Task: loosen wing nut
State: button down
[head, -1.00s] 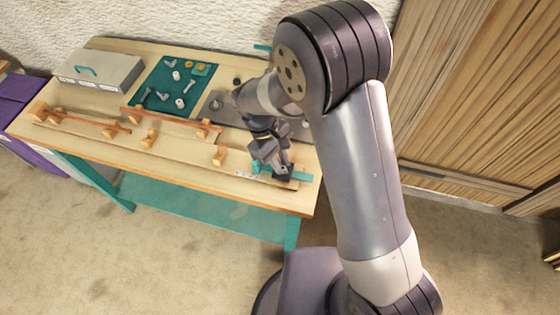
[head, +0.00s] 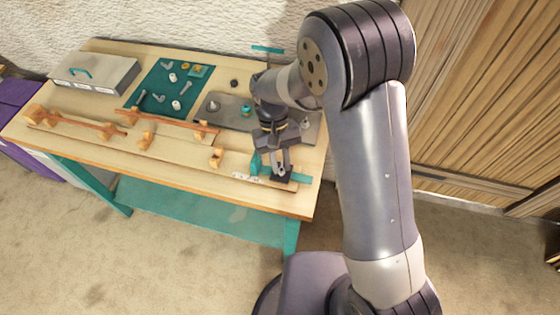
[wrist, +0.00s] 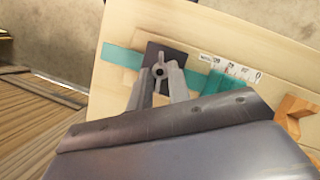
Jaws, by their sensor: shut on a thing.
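The grey wing nut (wrist: 159,72) sits over a dark plate (wrist: 163,51) in the wrist view. My gripper (wrist: 160,77) is shut on the wing nut, with one finger on each side of it. The dark plate lies across a teal strip (wrist: 122,56) on the bench. In the head view my gripper (head: 281,171) points down at the bench's front right corner, beside the teal strip (head: 301,178). The wing nut is too small and covered to make out there.
A white scale (wrist: 228,67) lies beside the plate. A wooden block (wrist: 291,112) stands farther right. On the bench (head: 170,190), laths (head: 90,122) run between wooden blocks. A teal mat (head: 150,88) with hardware, a grey case (head: 93,72) and a grey plate (head: 232,103) lie behind.

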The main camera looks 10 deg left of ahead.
dwell(0.4)
jog(key=c, duration=1.3)
grip_release()
jog(key=shift+c, duration=0.2)
jog(key=b+v, duration=0.1)
jog(key=v, duration=1)
jog(key=shift+f, duration=0.15)
jog(key=p+x, duration=0.1)
jog(key=x, duration=0.9)
jog(key=shift+s+d+f, duration=0.1)
jog(key=shift+s+f, duration=0.05)
jog(key=shift+f, duration=0.15)
jog(key=shift+r, duration=0.1)
